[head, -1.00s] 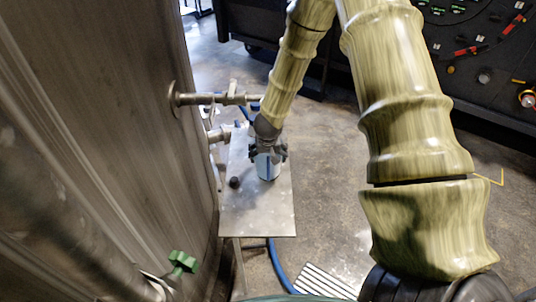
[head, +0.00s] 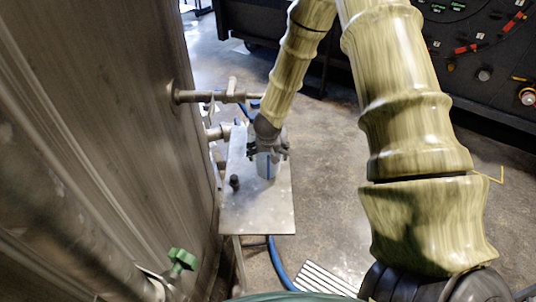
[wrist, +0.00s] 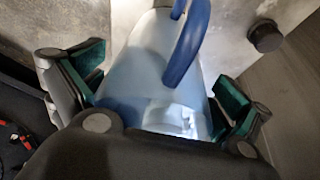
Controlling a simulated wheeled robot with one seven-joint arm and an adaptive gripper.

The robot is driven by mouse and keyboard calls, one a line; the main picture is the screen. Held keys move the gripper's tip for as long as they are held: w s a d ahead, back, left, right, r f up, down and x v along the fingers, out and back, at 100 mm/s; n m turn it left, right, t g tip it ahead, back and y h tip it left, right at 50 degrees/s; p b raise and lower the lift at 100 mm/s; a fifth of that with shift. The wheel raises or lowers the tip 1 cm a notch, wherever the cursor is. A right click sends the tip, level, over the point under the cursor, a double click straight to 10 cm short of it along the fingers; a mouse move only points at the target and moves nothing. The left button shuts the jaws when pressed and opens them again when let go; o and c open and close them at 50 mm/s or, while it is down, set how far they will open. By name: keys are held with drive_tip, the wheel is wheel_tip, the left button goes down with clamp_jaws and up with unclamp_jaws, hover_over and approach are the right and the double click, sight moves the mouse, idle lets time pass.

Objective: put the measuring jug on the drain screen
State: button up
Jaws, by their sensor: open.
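The measuring jug (head: 266,170) is a pale blue, translucent vessel with a blue handle. It stands on a small metal table (head: 256,215) in the head view. My gripper (head: 267,154) is over its top, pointing down. In the wrist view the jug (wrist: 145,70) lies between the two teal-padded fingers of my gripper (wrist: 158,88). The fingers are spread, with visible room at the right finger; contact at the left is unclear. A white slatted grating (head: 325,279) on the floor, at the bottom of the head view, looks like the drain screen; its near part is cut off.
A black knob (head: 235,181) stands on the table left of the jug. A metal wall (head: 120,110) with pipes (head: 207,97) and a green valve handle (head: 182,260) is on the left. A blue hose (head: 277,262) runs down beside the grating. Floor to the table's right is clear.

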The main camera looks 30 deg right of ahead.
drive_tip(key=v, duration=1.2)
drive_tip(key=shift+r, duration=0.15)
